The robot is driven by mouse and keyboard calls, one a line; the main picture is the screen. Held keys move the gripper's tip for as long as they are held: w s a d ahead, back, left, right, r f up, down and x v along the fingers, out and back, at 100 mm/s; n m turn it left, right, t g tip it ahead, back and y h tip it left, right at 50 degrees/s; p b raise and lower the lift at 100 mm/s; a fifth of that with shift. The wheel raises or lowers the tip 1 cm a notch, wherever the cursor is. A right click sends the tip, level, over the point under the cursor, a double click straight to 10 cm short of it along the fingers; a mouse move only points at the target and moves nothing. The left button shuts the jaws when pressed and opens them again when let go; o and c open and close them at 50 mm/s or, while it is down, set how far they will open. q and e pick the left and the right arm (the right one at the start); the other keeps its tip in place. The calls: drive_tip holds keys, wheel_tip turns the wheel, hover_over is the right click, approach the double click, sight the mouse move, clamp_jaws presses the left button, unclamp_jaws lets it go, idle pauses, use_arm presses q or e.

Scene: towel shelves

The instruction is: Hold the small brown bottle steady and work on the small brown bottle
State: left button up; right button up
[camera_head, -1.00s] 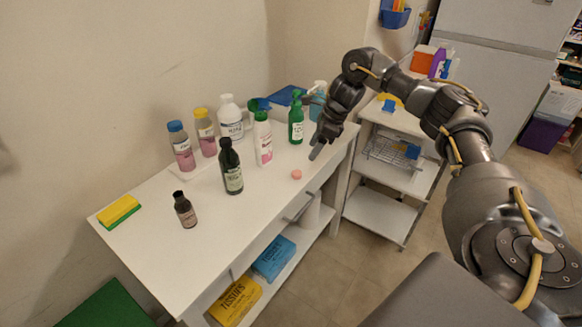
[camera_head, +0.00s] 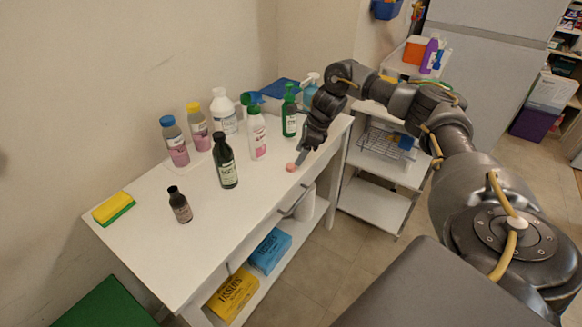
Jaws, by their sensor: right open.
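The small brown bottle (camera_head: 180,206) stands upright near the front left of the white table, with a black cap and a pale label. My right gripper (camera_head: 299,160) is at the table's right end, far to the right of the small brown bottle. It is open, pointing down, with its fingertips close to a small pink round object (camera_head: 291,167) on the table. I cannot tell whether they touch it. My left gripper is not in view.
A taller dark bottle (camera_head: 224,162) stands between the small bottle and my right gripper. Several other bottles line the back of the table (camera_head: 150,250). A yellow and green sponge (camera_head: 113,208) lies at the left. The front middle is clear.

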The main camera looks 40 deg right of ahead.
sight(292, 166)
drive_tip(key=shift+w+a+f, duration=0.1)
drive_tip(key=shift+a+f, duration=0.1)
drive_tip(key=shift+f, duration=0.05)
drive_tip(key=p+x, duration=0.1)
drive_tip(key=x, duration=0.2)
drive_tip(key=shift+w+a+f, duration=0.15)
drive_tip(key=shift+f, duration=0.1)
drive_tip(key=shift+w+a+f, duration=0.1)
drive_tip(key=shift+f, duration=0.3)
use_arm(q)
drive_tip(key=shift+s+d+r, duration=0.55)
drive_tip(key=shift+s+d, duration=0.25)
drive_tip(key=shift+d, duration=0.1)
use_arm(e)
drive_tip(key=shift+c, duration=0.4)
drive_tip(key=c, duration=0.9)
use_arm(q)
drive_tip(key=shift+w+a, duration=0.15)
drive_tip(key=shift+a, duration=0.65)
use_arm(e)
drive_tip(key=shift+c, duration=0.4)
